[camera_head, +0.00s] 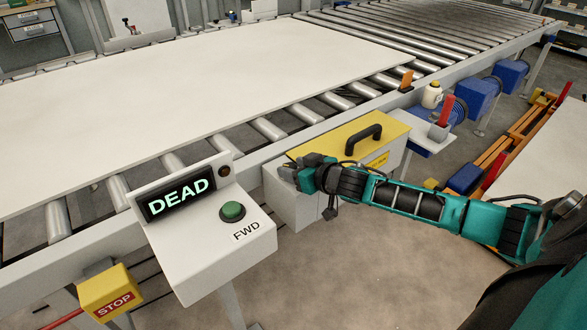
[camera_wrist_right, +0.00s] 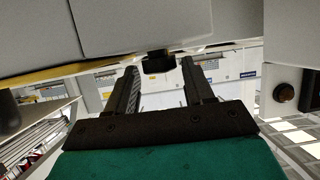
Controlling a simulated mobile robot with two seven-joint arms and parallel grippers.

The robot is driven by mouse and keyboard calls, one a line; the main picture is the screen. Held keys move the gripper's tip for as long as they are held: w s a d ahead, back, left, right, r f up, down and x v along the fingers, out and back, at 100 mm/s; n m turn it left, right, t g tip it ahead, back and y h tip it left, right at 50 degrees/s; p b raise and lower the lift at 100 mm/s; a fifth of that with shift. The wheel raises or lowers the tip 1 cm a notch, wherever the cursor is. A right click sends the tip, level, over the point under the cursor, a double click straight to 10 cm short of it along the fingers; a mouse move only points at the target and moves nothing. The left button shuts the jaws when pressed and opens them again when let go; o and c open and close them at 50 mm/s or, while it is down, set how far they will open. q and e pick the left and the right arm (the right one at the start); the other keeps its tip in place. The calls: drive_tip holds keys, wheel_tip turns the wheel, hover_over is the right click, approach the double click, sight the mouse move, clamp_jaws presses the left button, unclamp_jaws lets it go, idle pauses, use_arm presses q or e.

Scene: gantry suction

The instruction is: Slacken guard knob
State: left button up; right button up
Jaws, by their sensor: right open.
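The yellow guard (camera_head: 345,135) with a black handle (camera_head: 363,133) sits on a grey housing (camera_head: 290,205) beside the roller conveyor. My right gripper (camera_head: 297,170) is at the housing's left end, just below the guard's edge. In the right wrist view a small dark knob (camera_wrist_right: 158,62) sticks out of the grey panel. The open fingers of my right gripper (camera_wrist_right: 160,75) stand on either side of it, with gaps showing. I cannot tell how far the fingertips reach past it. In the head view the knob is hidden by my gripper. My left gripper is not in view.
A console with a "DEAD" display (camera_head: 175,199) and a green FWD button (camera_head: 232,211) stands left of my right gripper. A yellow STOP box (camera_head: 112,291) is at lower left. A large white board (camera_head: 200,90) lies on the rollers.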

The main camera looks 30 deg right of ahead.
drive_tip(key=shift+w+f, duration=0.15)
drive_tip(key=shift+w, duration=0.25)
drive_tip(key=c, duration=0.8)
